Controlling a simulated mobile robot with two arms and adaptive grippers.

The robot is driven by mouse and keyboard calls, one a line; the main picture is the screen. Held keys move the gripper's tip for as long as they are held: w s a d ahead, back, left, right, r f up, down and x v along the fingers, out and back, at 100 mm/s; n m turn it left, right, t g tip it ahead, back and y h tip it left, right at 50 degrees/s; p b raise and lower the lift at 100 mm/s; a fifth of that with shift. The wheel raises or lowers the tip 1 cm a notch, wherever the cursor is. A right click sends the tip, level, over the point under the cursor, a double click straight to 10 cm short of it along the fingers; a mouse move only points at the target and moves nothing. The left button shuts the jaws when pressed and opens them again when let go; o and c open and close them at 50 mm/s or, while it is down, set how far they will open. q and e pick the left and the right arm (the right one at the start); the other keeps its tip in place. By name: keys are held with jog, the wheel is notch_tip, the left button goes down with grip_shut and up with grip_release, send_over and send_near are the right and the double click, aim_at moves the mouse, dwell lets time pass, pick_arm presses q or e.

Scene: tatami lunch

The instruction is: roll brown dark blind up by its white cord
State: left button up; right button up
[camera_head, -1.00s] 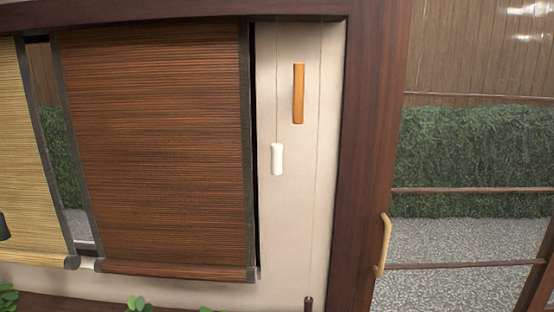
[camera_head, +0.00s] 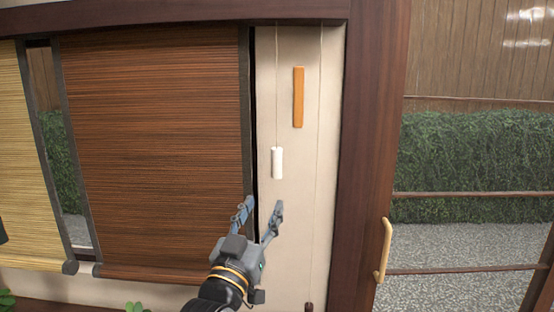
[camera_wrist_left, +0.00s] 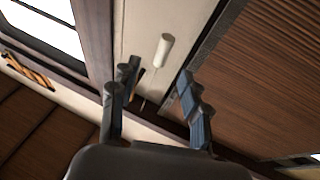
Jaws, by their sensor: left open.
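The brown dark blind (camera_head: 150,140) hangs lowered over the window in the head view, and part of it shows at the right of the left wrist view (camera_wrist_left: 265,75). Its white cord pull (camera_head: 277,162) hangs on a thin cord against the pale wall just right of the blind. The pull also shows in the left wrist view (camera_wrist_left: 163,50), beyond the fingertips and between their lines. My left gripper (camera_head: 262,205) is open and empty, below the pull and apart from it, overlapping the blind's lower right edge in the picture. My right gripper is not in view.
A yellow blind (camera_head: 28,170) hangs at the left. An orange wooden bar (camera_head: 298,97) is on the wall above and right of the pull. Another cord with a dark end (camera_head: 309,306) hangs farther right. A dark wooden post (camera_head: 368,150) and a door handle (camera_head: 384,250) stand right of it.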

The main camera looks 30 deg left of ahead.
aim_at(275, 161)
pick_arm(q)
jog(key=shift+n+y, duration=0.3)
jog(key=shift+y, duration=0.2)
jog(key=p+x, duration=0.1)
jog(key=x, duration=0.3)
jog(key=r+p+x, duration=0.1)
jog(key=p+x, duration=0.1)
jog(key=x, duration=0.2)
jog(key=s+r+p+x, duration=0.1)
jog(key=x, duration=0.4)
jog(key=shift+a, duration=0.15)
jog(key=shift+w+a+r+p, duration=0.15)
jog(key=shift+w+p, duration=0.15)
jog(key=shift+w, duration=0.25)
grip_shut()
